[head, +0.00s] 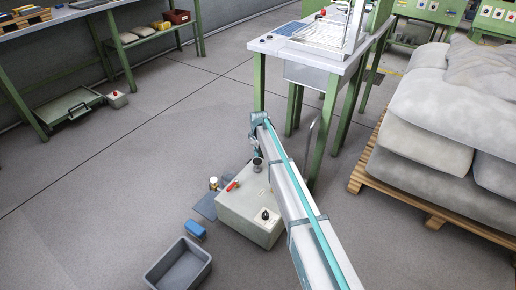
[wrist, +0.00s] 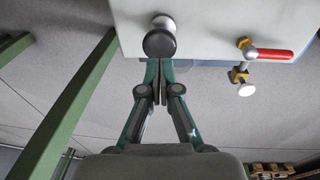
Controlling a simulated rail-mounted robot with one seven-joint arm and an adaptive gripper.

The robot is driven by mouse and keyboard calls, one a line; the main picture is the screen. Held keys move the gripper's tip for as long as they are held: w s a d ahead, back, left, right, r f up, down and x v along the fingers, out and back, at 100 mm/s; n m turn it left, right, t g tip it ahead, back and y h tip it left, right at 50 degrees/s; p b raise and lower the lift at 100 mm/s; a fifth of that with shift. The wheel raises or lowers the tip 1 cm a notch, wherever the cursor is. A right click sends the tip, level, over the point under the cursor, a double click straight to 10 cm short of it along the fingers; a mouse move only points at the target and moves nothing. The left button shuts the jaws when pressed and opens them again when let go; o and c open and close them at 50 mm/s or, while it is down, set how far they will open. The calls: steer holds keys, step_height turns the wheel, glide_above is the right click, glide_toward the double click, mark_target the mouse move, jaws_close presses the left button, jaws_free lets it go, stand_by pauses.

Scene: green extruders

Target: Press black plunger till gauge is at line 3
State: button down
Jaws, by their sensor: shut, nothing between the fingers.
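A pale box (head: 235,208) stands on the floor beside my arm; its top also shows in the wrist view (wrist: 210,25). A gauge reading or line 3 is not legible.
A red lever (wrist: 275,53) and a brass fitting (wrist: 240,77) are at the box's edge. A green-legged table (head: 318,60) and a pallet of sacks (head: 430,135) stand nearby.

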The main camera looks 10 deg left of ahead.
mark_target(258, 162)
steer(key=shift+w+f+b, duration=0.15)
steer(key=shift+f+b, duration=0.15)
steer(key=shift+f, duration=0.8)
steer(key=shift+w+f+b, duration=0.15)
steer(key=shift+f+b, duration=0.1)
steer(key=shift+f, duration=0.8)
steer(key=shift+f+p, duration=0.35)
steer(key=shift+f, duration=1.7)
steer(key=shift+s+r, duration=0.1)
steer(key=shift+r, duration=0.05)
step_height(258, 162, up, 14)
steer(key=s+p, duration=0.1)
steer(key=p, duration=0.4)
steer(key=shift+s+d, duration=0.2)
steer(key=shift+s, duration=0.15)
